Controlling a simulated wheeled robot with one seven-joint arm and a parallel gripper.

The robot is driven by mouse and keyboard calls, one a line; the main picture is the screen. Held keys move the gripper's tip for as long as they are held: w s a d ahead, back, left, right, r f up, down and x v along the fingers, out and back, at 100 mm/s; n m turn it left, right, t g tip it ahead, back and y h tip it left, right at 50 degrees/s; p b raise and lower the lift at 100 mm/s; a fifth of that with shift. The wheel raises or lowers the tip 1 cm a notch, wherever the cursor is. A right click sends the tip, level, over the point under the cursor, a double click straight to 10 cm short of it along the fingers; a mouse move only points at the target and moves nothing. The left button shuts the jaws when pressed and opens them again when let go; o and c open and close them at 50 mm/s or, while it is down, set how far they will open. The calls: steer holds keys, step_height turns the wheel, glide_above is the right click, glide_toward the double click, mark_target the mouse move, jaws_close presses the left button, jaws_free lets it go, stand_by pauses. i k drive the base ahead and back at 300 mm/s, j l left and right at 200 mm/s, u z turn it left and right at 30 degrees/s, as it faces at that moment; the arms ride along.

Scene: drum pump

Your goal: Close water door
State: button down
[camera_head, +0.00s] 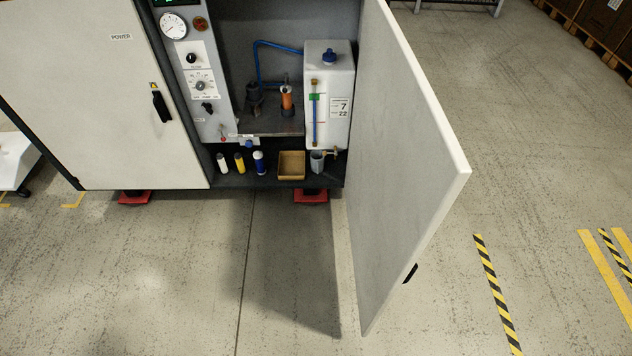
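The water door (402,170) is a large pale grey panel on the right side of the cabinet. It stands wide open, swung out toward me, with its inner face turned to the left. A small black handle part (410,273) shows near its lower free edge. Behind it the cabinet compartment (270,120) is open and shows a white water tank (328,95) with a blue cap, and a pump with an orange part (287,99). My gripper is not in view, and nothing is seen touching the door.
The closed power door (100,90) with a black handle is on the left. Small bottles (240,162) and a cardboard box (291,164) stand on the compartment's bottom shelf. Red feet (311,196) support the cabinet. The concrete floor (200,290) in front is clear; striped tape (497,295) lies right.

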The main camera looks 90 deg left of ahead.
mark_target(407, 166)
steer(key=i+j+u, duration=0.1)
steer(key=u, duration=0.4)
steer(key=i+u, duration=0.3)
steer(key=u, duration=0.15)
steer(key=i+u, duration=0.15)
steer(key=u, duration=0.35)
steer(key=i+l+u, duration=0.2)
steer(key=u, duration=0.25)
steer(key=i+l+u, duration=0.15)
steer(key=u, duration=0.35)
steer(key=i+l+u, duration=0.1)
steer(key=l+u, duration=0.15)
steer(key=u, duration=0.2)
steer(key=i+l+u, duration=0.15)
steer(key=u, duration=0.25)
steer(key=i+l+u, duration=0.25)
steer(key=u, duration=0.15)
steer(key=i+l+u, duration=0.2)
steer(key=u, duration=0.2)
steer(key=k+j+u, duration=0.15)
steer(key=j+u, duration=0.7)
steer(key=k+j, duration=0.05)
